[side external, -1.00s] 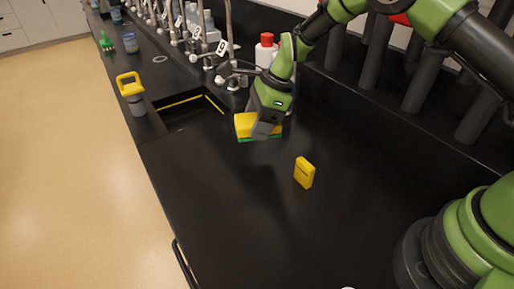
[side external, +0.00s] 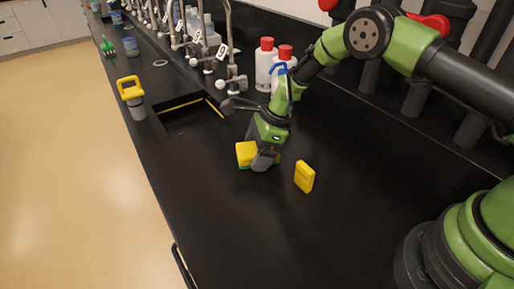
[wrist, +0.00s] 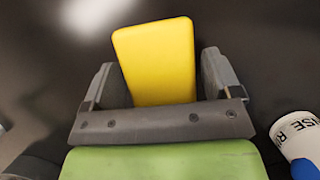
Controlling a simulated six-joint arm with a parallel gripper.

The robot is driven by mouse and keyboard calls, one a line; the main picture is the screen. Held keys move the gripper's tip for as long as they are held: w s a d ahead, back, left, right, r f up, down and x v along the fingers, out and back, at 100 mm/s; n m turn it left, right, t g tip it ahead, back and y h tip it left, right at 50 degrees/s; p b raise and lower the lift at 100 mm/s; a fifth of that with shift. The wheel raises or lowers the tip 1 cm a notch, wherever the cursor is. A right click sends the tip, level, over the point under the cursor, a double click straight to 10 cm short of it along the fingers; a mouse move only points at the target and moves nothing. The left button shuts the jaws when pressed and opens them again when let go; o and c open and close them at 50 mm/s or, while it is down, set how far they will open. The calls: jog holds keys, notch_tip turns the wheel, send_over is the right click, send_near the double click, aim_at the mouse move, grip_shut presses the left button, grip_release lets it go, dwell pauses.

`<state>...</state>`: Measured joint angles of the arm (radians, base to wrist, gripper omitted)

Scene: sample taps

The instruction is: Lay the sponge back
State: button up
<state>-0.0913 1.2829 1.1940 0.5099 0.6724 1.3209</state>
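The sponge (side external: 246,153) is a yellow block with a green underside. It lies low at the counter surface, partly hidden by my gripper in the side view. My gripper (side external: 264,160) points down over it. In the wrist view the yellow top of the sponge (wrist: 158,60) sits between the two fingers of my gripper (wrist: 160,72), turned slightly against them. A narrow dark gap shows on each side, so the fingers look open around it. Its contact with the counter is mostly hidden.
A small yellow upright block (side external: 304,177) stands close by on the right. Behind are red-capped bottles (side external: 265,65), taps (side external: 231,80) and a sink (side external: 185,113). A yellow-handled item (side external: 132,97) stands at the left edge. The front counter (side external: 225,220) is clear.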

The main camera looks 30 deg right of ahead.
jog(key=shift+o, duration=0.3)
jog(key=s+d+r+n+t, duration=0.1)
jog(key=s+d+r+n, duration=0.15)
jog(key=r, duration=0.75)
jog(key=s+d+r+n, duration=0.2)
jog(key=s+r, duration=0.1)
jog(key=r, duration=0.8)
jog(key=s+d+r+n+t+h, duration=0.1)
jog(key=s+r+n+t, duration=0.1)
jog(key=s+r+n, duration=0.45)
jog(key=s+r+n+t, duration=0.1)
jog(key=s+n, duration=0.2)
jog(key=s, duration=0.5)
jog(key=s+d+r+n+t+h, duration=0.1)
jog(key=s+r+n, duration=0.1)
jog(key=s+n, duration=0.2)
jog(key=s, duration=0.3)
jog(key=shift+s+d+r+n, duration=0.15)
jog(key=shift+s+d+n, duration=0.15)
jog(key=shift+s, duration=0.1)
